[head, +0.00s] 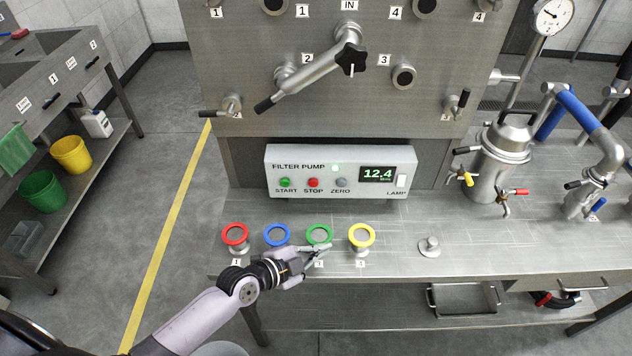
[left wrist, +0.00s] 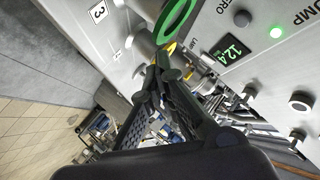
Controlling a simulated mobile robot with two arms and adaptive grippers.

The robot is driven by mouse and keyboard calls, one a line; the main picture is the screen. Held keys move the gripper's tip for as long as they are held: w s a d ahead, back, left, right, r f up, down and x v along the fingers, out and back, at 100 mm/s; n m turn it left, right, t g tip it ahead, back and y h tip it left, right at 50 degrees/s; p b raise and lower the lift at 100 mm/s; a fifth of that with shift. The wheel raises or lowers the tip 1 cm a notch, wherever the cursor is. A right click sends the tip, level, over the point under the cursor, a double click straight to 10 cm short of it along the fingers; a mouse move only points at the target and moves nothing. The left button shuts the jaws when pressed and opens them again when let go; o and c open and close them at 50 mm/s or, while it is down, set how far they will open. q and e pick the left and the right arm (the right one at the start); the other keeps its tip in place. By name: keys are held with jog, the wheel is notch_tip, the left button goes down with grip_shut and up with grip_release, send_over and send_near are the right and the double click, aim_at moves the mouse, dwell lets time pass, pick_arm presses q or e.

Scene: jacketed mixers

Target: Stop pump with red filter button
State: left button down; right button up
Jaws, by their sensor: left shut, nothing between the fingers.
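The filter pump box (head: 340,172) stands on the steel bench with START, STOP and ZERO buttons in a row. The red STOP button (head: 313,182) sits between the green START button (head: 285,182) and the grey ZERO button (head: 341,183). The green lamp (head: 335,168) is lit, and the display (head: 378,174) reads 12.4. My left gripper (head: 322,250) is shut and empty, low in front of the box by the green ring, apart from the buttons. In the left wrist view, its fingers (left wrist: 166,62) are together; the display (left wrist: 232,50) shows, but the red button does not. My right gripper is out of view.
Red (head: 235,234), blue (head: 277,235), green (head: 319,234) and yellow (head: 361,236) rings stand along the bench front between my left gripper and the box. A valve handle (head: 310,68) juts from the panel above. A steel vessel (head: 498,165) stands at right.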

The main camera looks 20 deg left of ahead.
aim_at(313, 183)
pick_arm(q)
jog(key=w+r, duration=0.1)
jog(key=w+a+r+m+t, duration=0.2)
jog(key=shift+w+a+r, duration=0.15)
jog(key=shift+w+r, duration=0.2)
jog(key=shift+w, duration=0.05)
jog(key=shift+w+a, duration=0.3)
jog(key=shift+w, duration=0.1)
jog(key=shift+r, duration=0.1)
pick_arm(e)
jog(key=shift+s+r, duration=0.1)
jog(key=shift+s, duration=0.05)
